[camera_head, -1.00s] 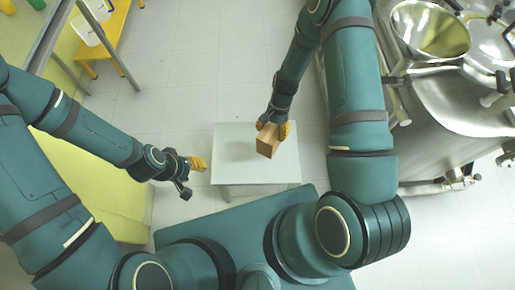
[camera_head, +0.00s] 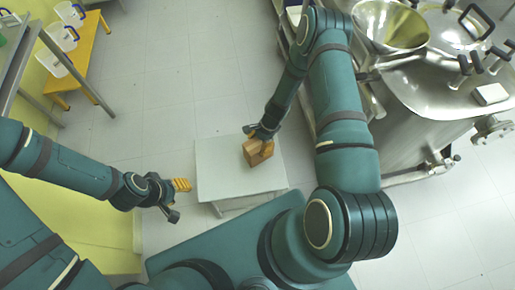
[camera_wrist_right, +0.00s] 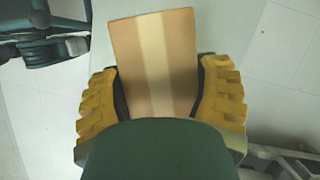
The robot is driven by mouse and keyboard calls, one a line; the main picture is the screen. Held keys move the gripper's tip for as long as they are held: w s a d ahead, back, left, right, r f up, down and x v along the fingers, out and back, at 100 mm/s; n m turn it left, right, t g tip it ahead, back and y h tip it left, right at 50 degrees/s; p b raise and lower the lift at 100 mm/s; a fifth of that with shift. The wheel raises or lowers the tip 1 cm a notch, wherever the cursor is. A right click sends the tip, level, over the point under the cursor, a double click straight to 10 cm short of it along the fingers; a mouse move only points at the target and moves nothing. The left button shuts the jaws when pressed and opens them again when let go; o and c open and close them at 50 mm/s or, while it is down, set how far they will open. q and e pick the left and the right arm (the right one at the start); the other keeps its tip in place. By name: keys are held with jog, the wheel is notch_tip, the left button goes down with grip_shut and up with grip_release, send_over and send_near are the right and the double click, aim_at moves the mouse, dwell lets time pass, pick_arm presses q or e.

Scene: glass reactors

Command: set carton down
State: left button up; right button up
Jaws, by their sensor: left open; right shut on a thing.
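A small brown carton (camera_head: 254,156) is in my right gripper (camera_head: 262,140), over the pale square table in the head view. In the right wrist view the carton (camera_wrist_right: 155,62) shows a lighter tape stripe, and the yellow fingers of the right gripper (camera_wrist_right: 163,105) press on its two sides. I cannot tell whether the carton's underside touches the table. The pale table (camera_head: 225,182) stands in front of my base, its top otherwise bare. My left gripper (camera_head: 178,198) is open and empty, left of the table.
A yellow bench (camera_head: 88,45) with clear containers (camera_head: 62,38) is at the upper left. The tiled floor beyond the table is clear.

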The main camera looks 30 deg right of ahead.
jog(key=shift+f+b, duration=0.3)
jog(key=shift+f, duration=1.35)
jog(key=shift+f, duration=0.1)
jog(key=o, duration=1.3)
